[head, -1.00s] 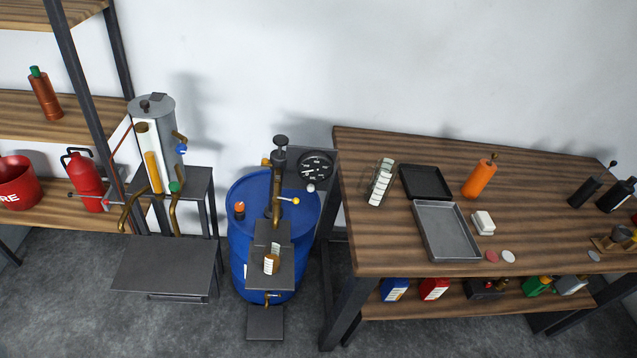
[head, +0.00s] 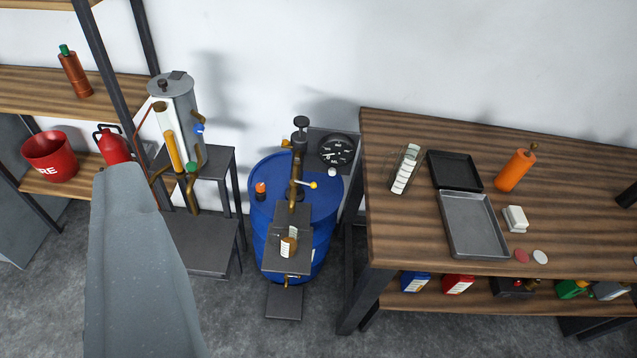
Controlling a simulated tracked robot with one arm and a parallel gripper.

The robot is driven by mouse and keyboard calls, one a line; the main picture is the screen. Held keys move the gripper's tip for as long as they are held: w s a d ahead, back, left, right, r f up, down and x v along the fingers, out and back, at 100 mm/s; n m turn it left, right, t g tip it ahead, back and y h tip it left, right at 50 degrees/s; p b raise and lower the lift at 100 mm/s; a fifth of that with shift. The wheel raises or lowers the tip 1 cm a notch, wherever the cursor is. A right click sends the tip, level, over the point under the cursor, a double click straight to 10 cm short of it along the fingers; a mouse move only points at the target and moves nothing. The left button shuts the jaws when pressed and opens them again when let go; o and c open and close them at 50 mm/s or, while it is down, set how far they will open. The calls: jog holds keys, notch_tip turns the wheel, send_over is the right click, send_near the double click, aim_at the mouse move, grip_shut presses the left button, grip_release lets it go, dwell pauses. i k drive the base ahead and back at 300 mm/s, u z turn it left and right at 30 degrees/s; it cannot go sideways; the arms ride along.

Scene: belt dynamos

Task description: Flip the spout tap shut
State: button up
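A blue drum (head: 262,215) stands on the floor in the middle. A brass pump column (head: 295,170) with a dark top knob rises from it, with a small lever ending in a yellow ball (head: 312,184) pointing right. A small brass tap (head: 287,281) shows low at the drum's front, below a dark shelf (head: 275,258) that holds a small labelled jar (head: 288,246). I cannot tell from this distance which tap is the spout tap, or whether either is open. My gripper's fingers are not in view; a grey link of mine covers the lower left.
A grey tank (head: 174,95) with brass pipes and coloured knobs stands left of the drum. A round dial (head: 336,150) is behind the drum. A wooden bench (head: 400,235) with trays and an orange bottle (head: 515,170) is close on the right. A shelf (head: 120,95) is at far left.

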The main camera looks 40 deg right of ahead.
aim_at(313, 185)
jog(key=i, duration=1)
